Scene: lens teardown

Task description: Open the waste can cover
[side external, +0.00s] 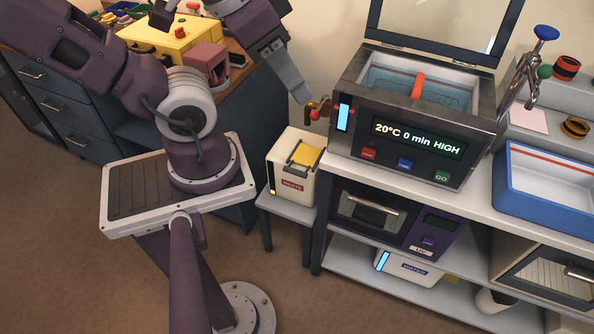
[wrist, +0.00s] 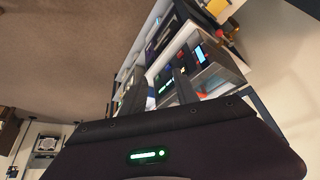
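The waste can (side external: 288,184) is a small white box with a red WASTE label, standing on a low grey stool left of the bench. Its cover (side external: 306,155) is a yellow panel with a dark grey frame, lying on the can's top; it looks closed. In the wrist view, a yellow and white shape (wrist: 217,7) at the top edge looks like the can, cut off. My gripper (wrist: 160,76) has its two fingers apart with nothing between them. In the side view, its finger hangs above the can, clear of the cover, near the left end of the bath.
An ultrasonic-style bath (side external: 412,135) with a raised lid stands on the bench right of the can. A brown tap with a red knob (side external: 316,115) sticks out near my finger. A blue tray (side external: 545,190) lies farther right. Dark drawers (side external: 62,108) stand at left.

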